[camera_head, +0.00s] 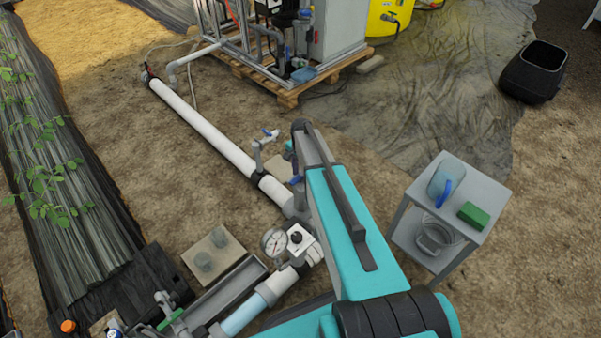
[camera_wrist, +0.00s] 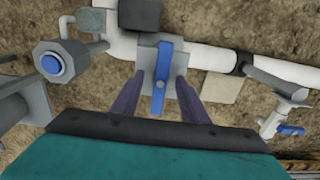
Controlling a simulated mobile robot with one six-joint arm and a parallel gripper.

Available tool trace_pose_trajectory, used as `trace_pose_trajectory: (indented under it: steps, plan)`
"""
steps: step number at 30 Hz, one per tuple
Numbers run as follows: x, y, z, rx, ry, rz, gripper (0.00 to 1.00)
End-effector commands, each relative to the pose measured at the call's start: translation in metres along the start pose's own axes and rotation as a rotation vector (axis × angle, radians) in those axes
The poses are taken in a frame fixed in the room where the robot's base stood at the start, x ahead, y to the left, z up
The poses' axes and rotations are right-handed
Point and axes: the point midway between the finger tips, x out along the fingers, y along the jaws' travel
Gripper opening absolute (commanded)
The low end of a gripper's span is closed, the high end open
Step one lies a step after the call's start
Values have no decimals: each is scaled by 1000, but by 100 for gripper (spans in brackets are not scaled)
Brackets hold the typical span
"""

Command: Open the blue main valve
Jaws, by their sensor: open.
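The blue main valve's lever (camera_wrist: 162,72) shows in the wrist view on a grey valve body on the white pipe. It lies crosswise to the pipe. My gripper (camera_wrist: 161,82) is open. Its two dark fingers reach in on either side of the lever, with gaps visible between them and it. Whether the fingers reach down to the lever's height is hard to tell. In the head view, my teal arm covers most of this spot, and only a small blue part (camera_head: 296,180) shows beside it.
A smaller tap with a blue handle (camera_head: 269,134) stands on the white pipe (camera_head: 212,125). A pressure gauge (camera_head: 274,242) sits nearer. A grey side table (camera_head: 427,198) holds a jug and a green block at right. A pallet skid (camera_head: 290,92) stands behind.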

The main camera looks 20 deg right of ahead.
Motion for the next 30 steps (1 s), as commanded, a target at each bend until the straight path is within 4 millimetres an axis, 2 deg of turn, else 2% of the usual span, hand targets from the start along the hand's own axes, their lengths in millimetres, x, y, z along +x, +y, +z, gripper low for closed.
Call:
trace_pose_trajectory:
  steps: [9, 20, 27, 30]
  plan:
    - [17, -1, 0, 0, 0, 0, 41]
    - [23, 0, 0, 0, 0, 0, 41]
    - [25, -1, 1, -1, -1, 0, 2]
    - [26, -1, 1, 0, -1, 0, 0]
